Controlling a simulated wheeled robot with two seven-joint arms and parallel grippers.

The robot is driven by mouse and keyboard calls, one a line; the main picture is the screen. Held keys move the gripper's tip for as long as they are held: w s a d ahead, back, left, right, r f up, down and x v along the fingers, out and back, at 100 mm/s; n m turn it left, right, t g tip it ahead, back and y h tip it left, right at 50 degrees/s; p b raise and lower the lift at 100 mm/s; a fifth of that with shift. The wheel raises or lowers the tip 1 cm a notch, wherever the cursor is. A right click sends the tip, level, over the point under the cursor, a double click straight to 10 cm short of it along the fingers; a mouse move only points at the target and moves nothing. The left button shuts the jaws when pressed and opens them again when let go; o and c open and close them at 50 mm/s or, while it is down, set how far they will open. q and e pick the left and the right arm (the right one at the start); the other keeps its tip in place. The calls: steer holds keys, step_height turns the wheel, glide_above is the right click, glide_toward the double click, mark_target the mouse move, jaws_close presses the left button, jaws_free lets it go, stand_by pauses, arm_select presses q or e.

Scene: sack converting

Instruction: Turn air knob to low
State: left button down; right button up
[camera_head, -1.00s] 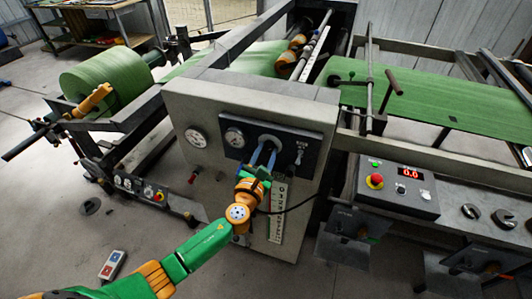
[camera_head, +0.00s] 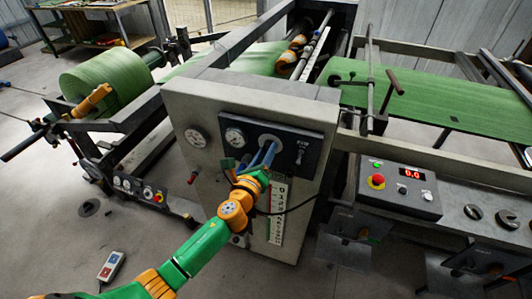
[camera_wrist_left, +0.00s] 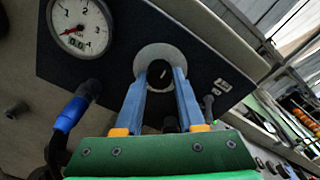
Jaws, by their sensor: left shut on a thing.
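The air knob (camera_wrist_left: 159,72) is a dark round knob with a pale mark on its face. It sits on a light round plate (camera_wrist_left: 147,55) on the dark control panel (camera_head: 238,160) of the grey machine housing. My left gripper (camera_head: 266,148) reaches up to it from below with two blue fingers. In the left wrist view its fingertips (camera_wrist_left: 161,78) stand on either side of the knob and are shut on it. In the head view the fingers hide most of the knob. I cannot read its setting. My right gripper is not in view.
A gauge (camera_wrist_left: 80,25) sits left of the knob, with a blue hose fitting (camera_wrist_left: 72,113) below it. A small lever (camera_head: 300,154) is to the right. A black cable (camera_head: 293,208) hangs near the arm. A console (camera_head: 397,190) with a red button stands at the right.

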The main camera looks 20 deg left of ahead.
arm_select(q)
steer(key=n, duration=0.6)
steer(key=shift+n+h+b, duration=0.3)
steer(key=shift+n+b, duration=0.1)
steer(key=n, duration=1.2)
steer(key=shift+n+t, duration=0.3)
steer(key=shift+t, duration=0.1)
steer(key=n, duration=0.6)
steer(key=shift+a+r, duration=0.1)
steer(key=c, duration=0.5)
jaws_free()
steer(key=shift+w, duration=0.1)
